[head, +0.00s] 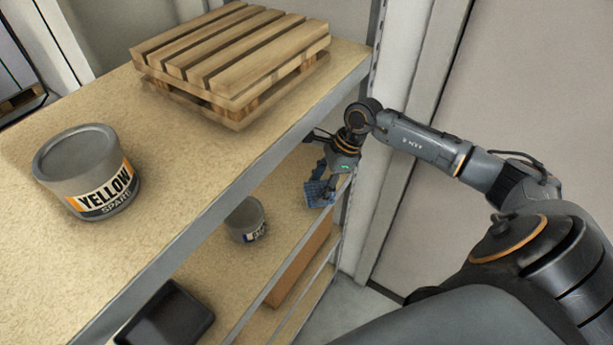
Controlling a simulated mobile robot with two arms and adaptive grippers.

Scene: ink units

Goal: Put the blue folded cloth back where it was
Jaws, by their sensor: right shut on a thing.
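The blue folded cloth (316,192) shows a check pattern and sits in my right gripper (325,187), which is shut on it. The gripper points down at the front edge of the shelf unit, below the top board and near the right end of the lower shelf (280,183). Part of the cloth is hidden by the fingers. I cannot tell whether the cloth touches the lower shelf. My left gripper is not in view.
The top shelf (200,265) holds a grey tin labelled YELLOW SPARE (85,175) and a wooden pallet (235,60). On the lower shelf stand a smaller grey tin (245,218) and a black tray (165,318). The top board overhangs the lower shelf. A cardboard-brown box (300,262) is lower down.

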